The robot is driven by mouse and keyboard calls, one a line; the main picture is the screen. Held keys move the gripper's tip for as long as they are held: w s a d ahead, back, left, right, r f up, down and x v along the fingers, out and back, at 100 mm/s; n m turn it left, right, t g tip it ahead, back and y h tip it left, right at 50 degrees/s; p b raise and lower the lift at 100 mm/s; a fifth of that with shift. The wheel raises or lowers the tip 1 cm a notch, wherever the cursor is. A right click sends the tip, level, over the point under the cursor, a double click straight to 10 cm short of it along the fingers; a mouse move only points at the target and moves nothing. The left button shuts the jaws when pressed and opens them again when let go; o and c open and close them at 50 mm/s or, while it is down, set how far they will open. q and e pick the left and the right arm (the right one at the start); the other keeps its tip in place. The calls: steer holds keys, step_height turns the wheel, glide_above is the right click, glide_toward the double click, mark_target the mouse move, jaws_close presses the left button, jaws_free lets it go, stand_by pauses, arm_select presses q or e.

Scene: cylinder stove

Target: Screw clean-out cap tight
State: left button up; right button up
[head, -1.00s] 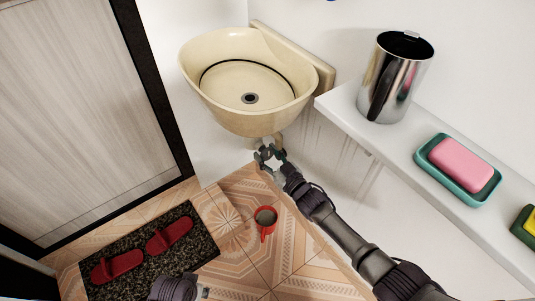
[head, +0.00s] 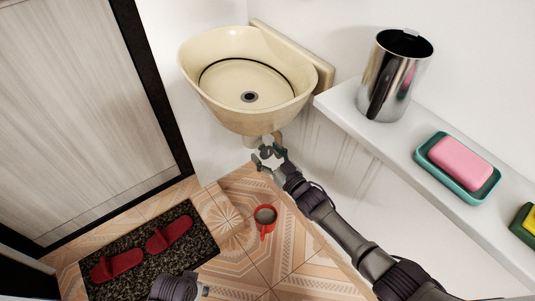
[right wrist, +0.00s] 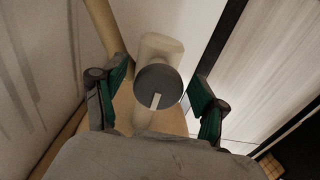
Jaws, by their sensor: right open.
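The clean-out cap (right wrist: 157,85) is a dark grey disc with a white bar on its face. In the right wrist view it sits at the end of a pale drain fitting (right wrist: 162,45) under the basin. My right gripper (head: 266,153) is open below the cream basin (head: 215,97). In the right wrist view its green-padded fingers stand on either side of the cap, with a gap on each side. In the head view the cap cannot be made out behind the fingers. Part of my left arm's end (head: 178,287) shows at the bottom edge; its fingers cannot be read.
A white shelf (head: 400,150) on the right holds a metal canister (head: 396,78), a pink soap (head: 460,160) in a teal dish, and a sponge (head: 528,225). Red slippers (head: 118,265) lie on a dark mat (head: 200,250).

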steer(key=v, duration=1.2)
